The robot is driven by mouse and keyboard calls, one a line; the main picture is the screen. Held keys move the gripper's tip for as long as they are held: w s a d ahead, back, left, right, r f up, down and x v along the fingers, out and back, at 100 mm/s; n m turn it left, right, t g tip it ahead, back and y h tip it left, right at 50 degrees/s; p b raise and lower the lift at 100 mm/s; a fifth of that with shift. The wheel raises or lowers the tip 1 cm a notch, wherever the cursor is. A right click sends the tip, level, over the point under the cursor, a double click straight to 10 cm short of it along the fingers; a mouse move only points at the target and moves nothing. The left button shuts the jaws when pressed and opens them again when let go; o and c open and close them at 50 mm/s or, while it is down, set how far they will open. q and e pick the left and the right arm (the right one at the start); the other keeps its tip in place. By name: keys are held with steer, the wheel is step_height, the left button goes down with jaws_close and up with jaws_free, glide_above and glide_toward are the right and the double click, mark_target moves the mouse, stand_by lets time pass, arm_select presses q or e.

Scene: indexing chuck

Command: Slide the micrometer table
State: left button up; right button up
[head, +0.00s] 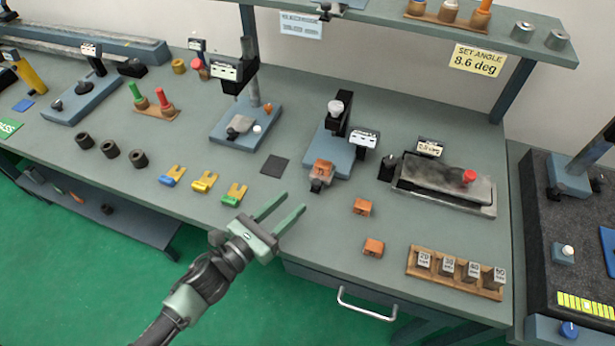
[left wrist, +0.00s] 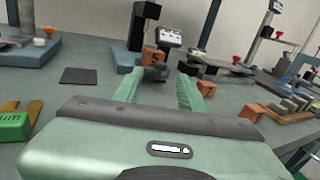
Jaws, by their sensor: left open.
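A low grey plate unit (head: 445,180) with a red knob (head: 469,176), a black knob at its left end and a small display sits on the right of the bench. It may be the micrometer table, but I cannot tell for sure. Left of it stands a blue-based fixture (head: 342,158) with a black column and an orange block (head: 322,170) at its front; this fixture also shows in the left wrist view (left wrist: 127,55). My left gripper (head: 294,201) is open and empty above the front of the bench, short of both units. Its fingers (left wrist: 158,84) point towards the orange block. My right gripper is not seen.
Two loose orange blocks (head: 362,207) (head: 373,247) lie right of my gripper. A wooden rack (head: 453,274) of marked weights is at the front right. Coloured clips (head: 203,182) lie to the left, and a dark square pad (head: 274,165) lies beyond my gripper.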

mark_target(313, 184)
arm_select(q)
steer(key=shift+m, duration=0.5)
steer(key=shift+w+d, duration=0.1)
steer(key=shift+d, duration=0.1)
steer(key=p+x, duration=0.2)
steer(key=x, duration=0.4)
steer(key=shift+w, duration=0.1)
steer(key=shift+w+d, duration=0.35)
steer(key=shift+d, duration=0.05)
steer(key=shift+c, duration=0.3)
jaws_close()
